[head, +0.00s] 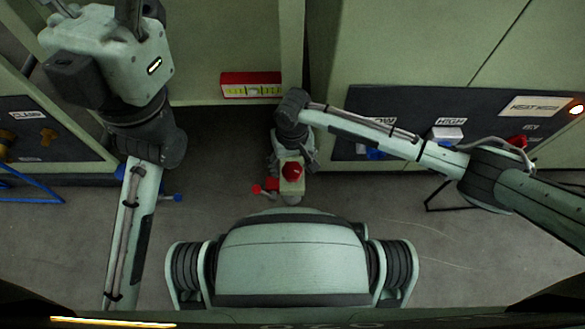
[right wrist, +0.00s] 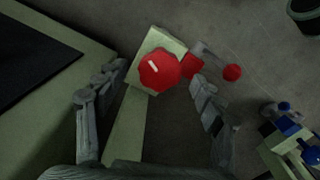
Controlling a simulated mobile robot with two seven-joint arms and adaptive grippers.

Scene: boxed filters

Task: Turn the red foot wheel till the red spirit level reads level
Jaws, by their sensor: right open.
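The red foot wheel (head: 291,171) sits on a pale foot block near the floor, below the cabinet front. In the right wrist view the wheel (right wrist: 160,72) is faceted, with a white mark on its top. My right gripper (head: 292,153) is above the wheel, pointing down. In the right wrist view its fingers (right wrist: 158,78) are open, one on each side of the wheel, with gaps showing. The red spirit level (head: 251,79) is on the cabinet's edge. Its yellow vial has a pale patch near the middle; I cannot read it exactly. My left gripper is not in view.
A red block (right wrist: 194,66) and a red ball-ended lever (right wrist: 232,72) stick out beside the wheel, near my right finger. Blue foot parts (right wrist: 290,127) stand farther right. Cabinets with dark panels (head: 455,105) flank the space. Bare floor (head: 225,160) lies left of the foot.

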